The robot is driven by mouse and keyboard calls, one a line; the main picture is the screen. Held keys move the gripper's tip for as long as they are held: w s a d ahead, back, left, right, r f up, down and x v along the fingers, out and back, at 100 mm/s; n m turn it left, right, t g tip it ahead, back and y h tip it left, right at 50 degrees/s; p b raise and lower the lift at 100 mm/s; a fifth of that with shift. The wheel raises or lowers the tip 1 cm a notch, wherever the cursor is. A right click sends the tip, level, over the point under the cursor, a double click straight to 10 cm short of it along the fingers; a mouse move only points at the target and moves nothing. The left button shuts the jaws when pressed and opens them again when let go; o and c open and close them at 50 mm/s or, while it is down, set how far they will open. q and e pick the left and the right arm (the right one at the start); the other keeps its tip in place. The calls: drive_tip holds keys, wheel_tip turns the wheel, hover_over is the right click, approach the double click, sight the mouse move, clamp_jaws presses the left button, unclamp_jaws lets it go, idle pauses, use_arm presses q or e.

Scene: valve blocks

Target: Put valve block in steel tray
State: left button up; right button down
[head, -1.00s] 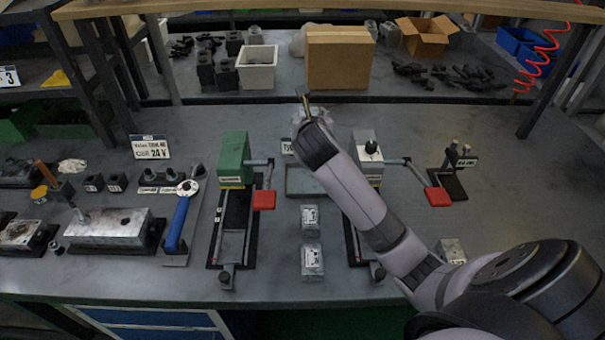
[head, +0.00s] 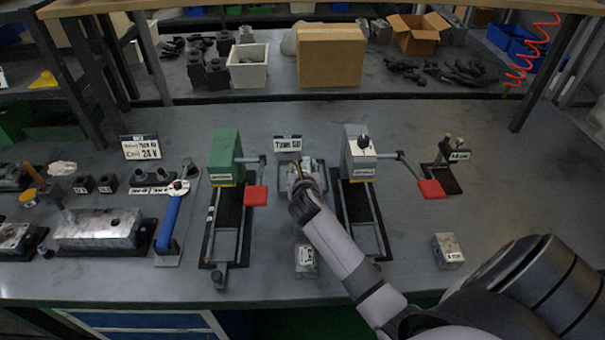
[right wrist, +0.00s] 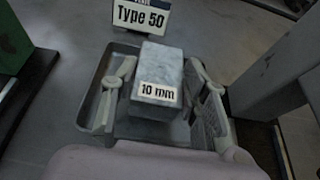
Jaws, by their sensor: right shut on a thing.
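A grey metal valve block (right wrist: 160,70) with a "10 mm" label is between the fingers of my right gripper (right wrist: 158,97) in the right wrist view. The gripper is shut on it. Block and fingers are over or inside the shallow steel tray (right wrist: 123,50), whose rim shows around them; I cannot tell whether the block touches the tray floor. In the head view my right gripper (head: 303,172) covers most of the tray, in front of the "Type 50" sign (head: 288,144). My left gripper is not in view.
A green clamp fixture (head: 224,158) stands left of the tray and a grey one (head: 358,155) close on its right, both with red-handled levers. Other labelled blocks lie in front (head: 306,262) and at the right (head: 448,251). The table's right side is mostly clear.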

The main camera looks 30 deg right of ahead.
drive_tip(key=shift+w+f, duration=0.1)
drive_tip(key=shift+f, duration=0.45)
drive_tip(key=shift+f, duration=0.15)
drive_tip(key=c, duration=0.9)
unclamp_jaws()
drive_tip(key=shift+c, duration=0.2)
drive_tip(key=v, duration=1.2)
drive_tip(key=shift+p, duration=0.35)
